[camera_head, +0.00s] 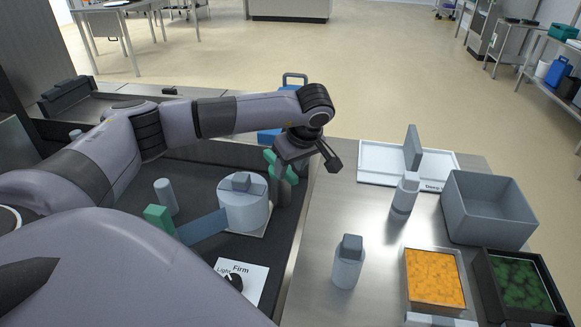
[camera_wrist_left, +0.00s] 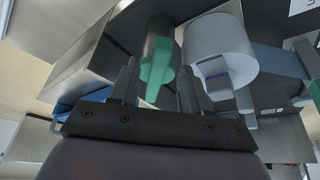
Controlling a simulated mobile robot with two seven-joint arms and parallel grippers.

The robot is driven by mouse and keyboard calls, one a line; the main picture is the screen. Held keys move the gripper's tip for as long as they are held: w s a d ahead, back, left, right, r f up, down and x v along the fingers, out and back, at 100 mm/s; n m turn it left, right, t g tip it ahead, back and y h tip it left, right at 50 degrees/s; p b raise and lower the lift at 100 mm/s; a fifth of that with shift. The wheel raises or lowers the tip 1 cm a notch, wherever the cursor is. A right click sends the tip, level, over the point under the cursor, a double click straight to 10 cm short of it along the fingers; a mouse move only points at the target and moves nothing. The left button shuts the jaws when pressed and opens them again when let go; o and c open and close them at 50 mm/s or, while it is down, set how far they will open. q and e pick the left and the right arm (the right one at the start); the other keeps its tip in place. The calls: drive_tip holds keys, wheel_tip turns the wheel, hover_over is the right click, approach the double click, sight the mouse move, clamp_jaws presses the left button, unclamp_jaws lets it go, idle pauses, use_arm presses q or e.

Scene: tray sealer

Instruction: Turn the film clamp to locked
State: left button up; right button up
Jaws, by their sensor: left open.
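A green handle (camera_head: 287,172), which looks like the film clamp, stands at the far right of the dark machine bed, partly hidden by my left gripper (camera_head: 279,178). In the left wrist view the green handle (camera_wrist_left: 157,66) sits on a dark round post. My left gripper (camera_wrist_left: 157,88) is open, with one finger on each side of the handle. I cannot tell whether the fingers touch it. No lock marking on the clamp is readable. My right gripper is not in view.
A white-grey film roll (camera_head: 243,208) stands close beside the clamp. A blue-grey bar (camera_head: 203,227) with a green grip (camera_head: 159,219) and a Light/Firm dial (camera_head: 236,282) are nearer. Bottles, a grey bin (camera_head: 489,208) and food trays occupy the steel table (camera_head: 310,270).

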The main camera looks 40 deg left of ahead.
use_arm(q)
drive_tip(key=shift+w+a+f, duration=0.1)
drive_tip(key=shift+a+f, duration=0.15)
drive_tip(key=shift+f, duration=0.4)
clamp_jaws()
